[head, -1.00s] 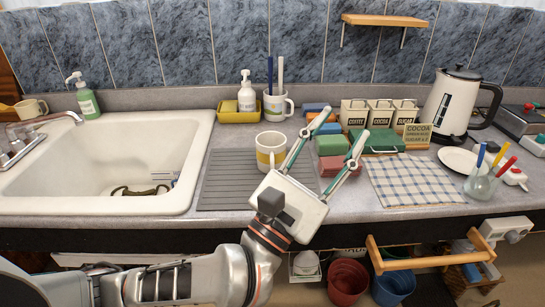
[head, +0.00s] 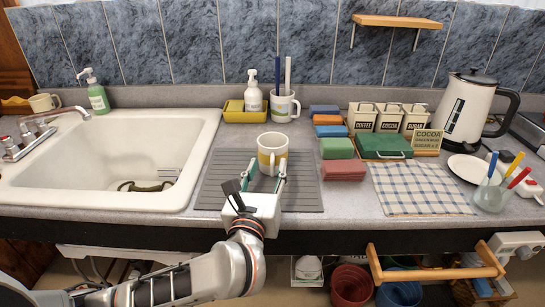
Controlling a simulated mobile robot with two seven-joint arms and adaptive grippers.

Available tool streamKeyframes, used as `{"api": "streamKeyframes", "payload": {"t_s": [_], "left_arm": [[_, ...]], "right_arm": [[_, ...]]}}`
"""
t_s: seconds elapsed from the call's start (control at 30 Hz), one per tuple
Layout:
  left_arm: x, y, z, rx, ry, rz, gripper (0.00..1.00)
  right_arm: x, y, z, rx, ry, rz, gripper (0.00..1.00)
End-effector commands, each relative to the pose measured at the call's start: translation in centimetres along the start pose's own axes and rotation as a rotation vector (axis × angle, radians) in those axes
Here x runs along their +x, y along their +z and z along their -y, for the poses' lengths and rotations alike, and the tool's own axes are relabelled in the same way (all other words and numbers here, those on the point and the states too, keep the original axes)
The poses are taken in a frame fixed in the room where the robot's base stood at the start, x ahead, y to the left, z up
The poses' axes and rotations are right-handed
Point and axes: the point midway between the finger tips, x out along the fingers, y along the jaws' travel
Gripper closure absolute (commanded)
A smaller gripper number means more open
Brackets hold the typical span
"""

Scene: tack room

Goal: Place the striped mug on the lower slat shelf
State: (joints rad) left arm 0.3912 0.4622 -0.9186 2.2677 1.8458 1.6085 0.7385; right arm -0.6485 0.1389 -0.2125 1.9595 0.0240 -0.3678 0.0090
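The striped mug (head: 268,142), white with yellow and grey bands, stands upright on the grey ribbed drain mat (head: 215,180). My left gripper (head: 264,168) is open in front of the mug, its two green-tipped fingers spread toward the mug's lower part. I cannot tell whether they touch it. A wooden shelf (head: 397,20) on brackets is on the tiled wall at the upper right; whether it is the lower slat shelf is unclear. My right gripper is not in view.
Behind the mug stand a mug with pens (head: 284,107) and a yellow caddy (head: 234,113) with a soap bottle. Sponges (head: 343,170), canisters (head: 388,117), a green tin (head: 383,147) and a kettle (head: 462,110) are to the right. The sink (head: 110,150) is left.

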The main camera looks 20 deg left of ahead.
Motion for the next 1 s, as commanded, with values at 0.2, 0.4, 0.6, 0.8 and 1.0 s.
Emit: {"api": "streamKeyframes", "payload": {"t_s": [0.2,0.4,0.6,0.8,1.0], "left_arm": [[2.1,0.0,0.0,0.003,0.0,0.0,0.61],[2.2,-0.1,0.0,0.002,0.0,-0.001,0.61],[2.2,-0.1,0.0,0.002,-0.001,-0.001,1.0],[2.2,0.0,0.0,0.001,-0.001,0.002,1.0],[2.2,0.1,0.1,0.001,-0.001,0.001,1.0]], "right_arm": [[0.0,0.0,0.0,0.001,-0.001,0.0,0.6],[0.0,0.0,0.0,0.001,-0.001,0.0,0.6],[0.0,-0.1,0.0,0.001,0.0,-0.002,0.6],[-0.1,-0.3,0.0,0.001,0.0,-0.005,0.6],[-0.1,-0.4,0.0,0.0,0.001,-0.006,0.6]]}}
